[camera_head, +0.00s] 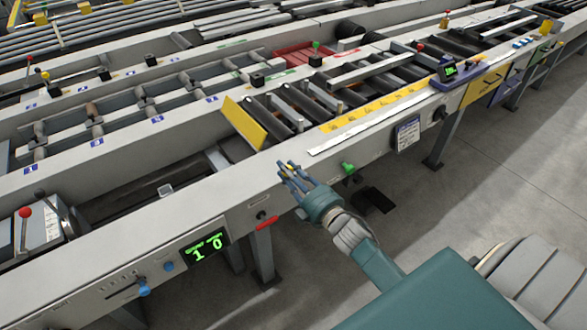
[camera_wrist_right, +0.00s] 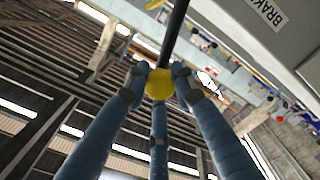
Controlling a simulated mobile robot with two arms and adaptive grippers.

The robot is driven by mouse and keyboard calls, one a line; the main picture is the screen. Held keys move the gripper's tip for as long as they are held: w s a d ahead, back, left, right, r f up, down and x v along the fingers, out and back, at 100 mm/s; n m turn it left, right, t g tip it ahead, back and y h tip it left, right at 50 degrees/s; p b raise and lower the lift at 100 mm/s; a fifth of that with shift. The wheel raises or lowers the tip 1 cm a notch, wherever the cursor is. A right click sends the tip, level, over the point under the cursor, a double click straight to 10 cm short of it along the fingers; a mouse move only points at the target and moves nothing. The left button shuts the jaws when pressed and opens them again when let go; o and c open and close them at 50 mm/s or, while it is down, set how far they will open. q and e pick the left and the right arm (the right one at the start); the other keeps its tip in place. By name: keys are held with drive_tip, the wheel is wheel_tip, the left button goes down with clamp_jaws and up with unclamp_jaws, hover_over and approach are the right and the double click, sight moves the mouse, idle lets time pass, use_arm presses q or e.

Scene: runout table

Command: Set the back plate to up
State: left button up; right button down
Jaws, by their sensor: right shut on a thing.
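A yellow plate (camera_head: 243,122), which I take to be the back plate, stands tilted across the roller lane of the runout table (camera_head: 190,190). My right gripper (camera_head: 291,172) is in front of the table's near side, a little right of and below the plate. In the right wrist view its three blue fingers are shut on a yellow ball knob (camera_wrist_right: 160,84) at the end of a black lever rod (camera_wrist_right: 175,35). The fingers mostly hide the knob in the head view. My left gripper is not in view.
A green display (camera_head: 206,246) and a red handle (camera_head: 267,223) are on the table's front face. A green knob (camera_head: 348,168) sits right of my gripper. A red-knobbed lever (camera_head: 25,213) stands at the far left. The floor (camera_head: 480,200) at right is clear.

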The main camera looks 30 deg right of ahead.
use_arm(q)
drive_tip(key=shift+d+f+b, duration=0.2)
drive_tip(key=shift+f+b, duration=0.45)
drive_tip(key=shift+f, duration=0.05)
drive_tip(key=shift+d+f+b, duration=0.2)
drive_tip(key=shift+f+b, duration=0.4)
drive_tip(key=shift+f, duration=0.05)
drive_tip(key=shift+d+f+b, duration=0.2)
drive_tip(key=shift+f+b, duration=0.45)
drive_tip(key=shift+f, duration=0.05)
use_arm(e)
drive_tip(key=a+f+n, duration=0.3)
drive_tip(key=a+n, duration=0.2)
drive_tip(key=n, duration=0.1)
drive_tip(key=shift+s+a, duration=0.2)
drive_tip(key=shift+f, duration=0.2)
drive_tip(key=c, duration=1.4)
unclamp_jaws()
drive_tip(key=s, duration=1.2)
drive_tip(key=shift+d, duration=0.4)
